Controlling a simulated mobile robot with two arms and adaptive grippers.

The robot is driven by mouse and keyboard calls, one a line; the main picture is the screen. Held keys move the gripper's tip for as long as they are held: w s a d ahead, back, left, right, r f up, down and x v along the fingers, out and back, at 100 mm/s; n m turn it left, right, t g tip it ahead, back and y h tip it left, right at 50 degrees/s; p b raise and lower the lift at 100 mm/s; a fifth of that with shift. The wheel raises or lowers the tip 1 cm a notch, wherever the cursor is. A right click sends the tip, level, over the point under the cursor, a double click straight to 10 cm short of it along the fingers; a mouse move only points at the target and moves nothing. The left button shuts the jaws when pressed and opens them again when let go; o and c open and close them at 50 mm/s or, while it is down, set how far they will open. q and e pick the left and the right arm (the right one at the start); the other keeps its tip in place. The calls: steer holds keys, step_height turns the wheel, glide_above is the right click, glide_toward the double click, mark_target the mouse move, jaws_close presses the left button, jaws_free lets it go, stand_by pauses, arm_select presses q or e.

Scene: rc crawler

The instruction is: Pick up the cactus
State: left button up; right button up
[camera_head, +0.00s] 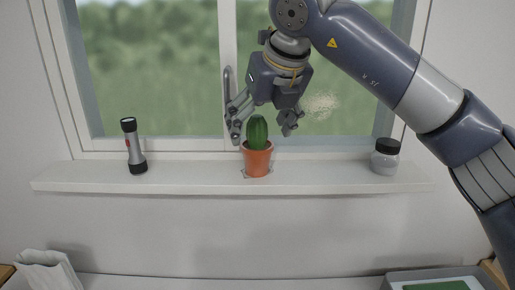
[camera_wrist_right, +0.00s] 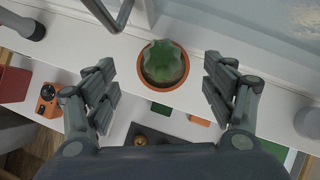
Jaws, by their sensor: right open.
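A green cactus (camera_head: 257,132) stands upright in a terracotta pot (camera_head: 257,160) on the white windowsill (camera_head: 330,179), near its middle. My right gripper (camera_head: 262,130) is open just above it, pointing down, with its fingers spread to either side of the cactus top. In the right wrist view the cactus (camera_wrist_right: 163,62) sits between the two open fingers of my right gripper (camera_wrist_right: 162,85), with a gap on both sides. The fingers do not appear to touch it. My left gripper is not in view.
The window handle (camera_head: 227,90) is close to my right gripper. Below, a white bag (camera_head: 45,270) and a tray (camera_head: 395,284) show at the bottom corners.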

mark_target(260, 131)
steer(key=shift+w+f+p, duration=0.15)
steer(key=shift+f+p, duration=0.1)
steer(key=shift+p, duration=0.05)
steer(key=p+x, duration=0.2)
steer(key=x, duration=0.2)
steer(key=shift+w+d+r, duration=0.1)
steer(key=shift+w+f, duration=0.15)
steer(key=shift+f, duration=0.1)
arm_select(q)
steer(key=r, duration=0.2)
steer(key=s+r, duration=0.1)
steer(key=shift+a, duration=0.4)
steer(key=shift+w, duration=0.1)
arm_select(e)
steer(key=c, duration=1.2)
